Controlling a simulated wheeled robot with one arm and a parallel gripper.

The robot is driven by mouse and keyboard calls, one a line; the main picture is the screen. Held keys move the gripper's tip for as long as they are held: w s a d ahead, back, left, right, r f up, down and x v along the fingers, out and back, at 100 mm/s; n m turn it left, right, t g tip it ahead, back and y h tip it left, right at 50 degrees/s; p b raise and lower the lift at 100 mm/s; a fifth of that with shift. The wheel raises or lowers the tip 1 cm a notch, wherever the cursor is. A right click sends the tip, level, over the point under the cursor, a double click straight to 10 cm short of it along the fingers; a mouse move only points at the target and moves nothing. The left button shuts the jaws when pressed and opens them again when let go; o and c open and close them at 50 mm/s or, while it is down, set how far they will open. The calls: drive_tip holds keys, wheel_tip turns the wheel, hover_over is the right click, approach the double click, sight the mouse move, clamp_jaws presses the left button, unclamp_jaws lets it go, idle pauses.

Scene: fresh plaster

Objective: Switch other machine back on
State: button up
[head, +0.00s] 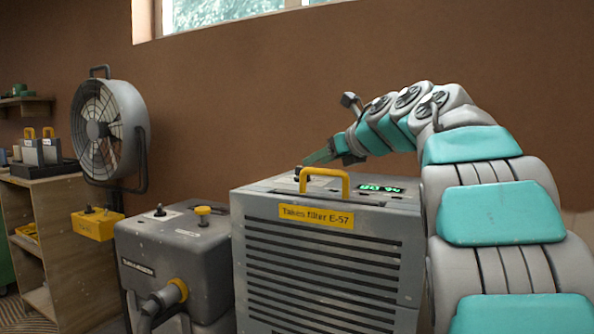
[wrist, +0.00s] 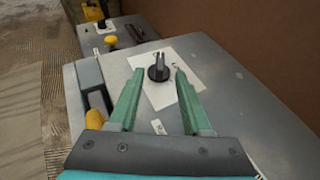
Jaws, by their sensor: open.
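A grey slatted machine (head: 330,270) stands at centre in the head view, with a yellow label reading "Takes filter E-57", a yellow handle (head: 324,181) and a lit green display (head: 381,188). My gripper (head: 312,160) is open above its top. In the wrist view, a black knob (wrist: 158,70) on a white plate (wrist: 170,92) shows between my open fingers (wrist: 158,82); I cannot tell whether they touch it. A second grey machine (head: 172,243) stands to the left, with a yellow knob (head: 203,211), a small dark switch (head: 159,210) and a hose at its front.
A drum fan (head: 105,130) stands behind the second machine, with a yellow box (head: 97,224) below it. A wooden shelf unit (head: 60,235) holding filter-like panels (head: 40,150) is at far left. A brown wall (head: 240,100) closes off the back.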

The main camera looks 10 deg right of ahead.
sight(303, 168)
drive_tip(key=x, duration=0.7)
drive_tip(key=shift+w+a+f, duration=0.1)
drive_tip(key=shift+w+f, duration=0.2)
drive_tip(key=shift+c, duration=0.4)
clamp_jaws()
